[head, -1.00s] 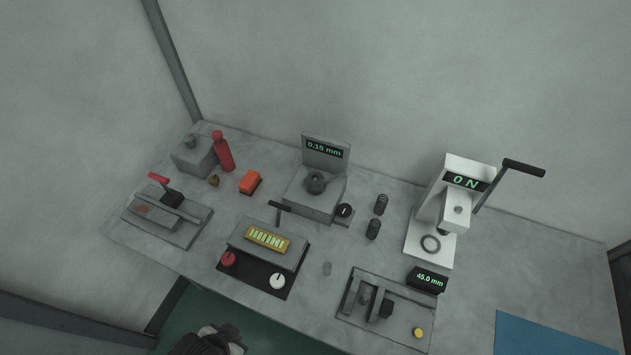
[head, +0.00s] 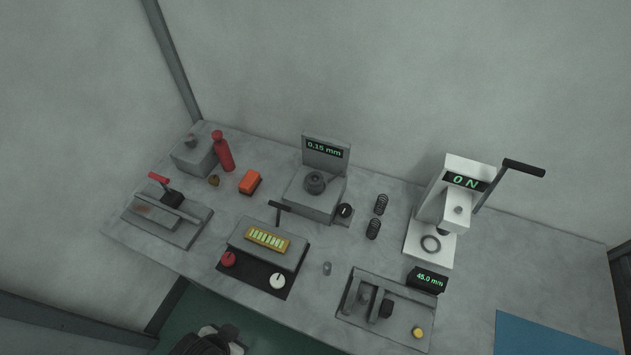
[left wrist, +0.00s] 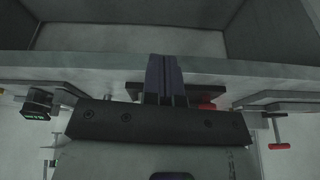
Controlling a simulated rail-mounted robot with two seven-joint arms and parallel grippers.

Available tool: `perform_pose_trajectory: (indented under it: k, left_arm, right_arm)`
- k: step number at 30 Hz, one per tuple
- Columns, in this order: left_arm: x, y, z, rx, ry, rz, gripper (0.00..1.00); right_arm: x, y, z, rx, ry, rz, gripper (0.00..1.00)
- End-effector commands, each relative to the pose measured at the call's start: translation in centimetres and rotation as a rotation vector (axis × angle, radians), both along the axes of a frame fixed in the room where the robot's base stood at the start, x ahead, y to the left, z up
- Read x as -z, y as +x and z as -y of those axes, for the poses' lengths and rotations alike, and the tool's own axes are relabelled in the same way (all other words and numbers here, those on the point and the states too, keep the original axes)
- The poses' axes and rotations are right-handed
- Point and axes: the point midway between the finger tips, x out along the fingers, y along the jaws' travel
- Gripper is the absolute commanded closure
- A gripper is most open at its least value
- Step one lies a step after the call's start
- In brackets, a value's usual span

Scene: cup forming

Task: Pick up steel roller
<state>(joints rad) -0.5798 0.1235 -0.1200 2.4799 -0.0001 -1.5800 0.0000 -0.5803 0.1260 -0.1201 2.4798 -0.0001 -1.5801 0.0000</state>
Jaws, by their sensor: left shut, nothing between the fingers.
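A small grey upright cylinder, which looks like the steel roller (head: 327,268), stands on the workbench (head: 190,262) in the head view. It is between the device with the red and white knobs and the fixture with the 45.0 mm display. My left gripper (head: 230,332) shows at the bottom edge of the head view, in front of the bench and well apart from the roller. In the left wrist view its dark fingers (left wrist: 165,78) are together and empty. I cannot make out the roller in that view. My right gripper is not in view.
The knob device (head: 262,258) stands left of the roller, the 45.0 mm fixture (head: 392,312) right of it. A blue mat (head: 550,340) lies front right.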

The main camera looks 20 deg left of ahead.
Motion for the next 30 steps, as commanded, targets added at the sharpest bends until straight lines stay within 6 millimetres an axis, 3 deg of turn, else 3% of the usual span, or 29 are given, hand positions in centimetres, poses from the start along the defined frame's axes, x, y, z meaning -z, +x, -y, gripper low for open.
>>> perform_pose_trajectory:
  k: [12, 30]
  left_arm:
    - [0.0, -0.01, -0.08, 0.002, 0.003, 0.0, 1.0]
    - [-0.03, 0.0, 0.29, -0.006, -0.009, 0.0, 0.44]
  right_arm:
    - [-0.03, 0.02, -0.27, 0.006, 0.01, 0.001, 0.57]
    - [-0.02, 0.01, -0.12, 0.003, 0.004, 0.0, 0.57]
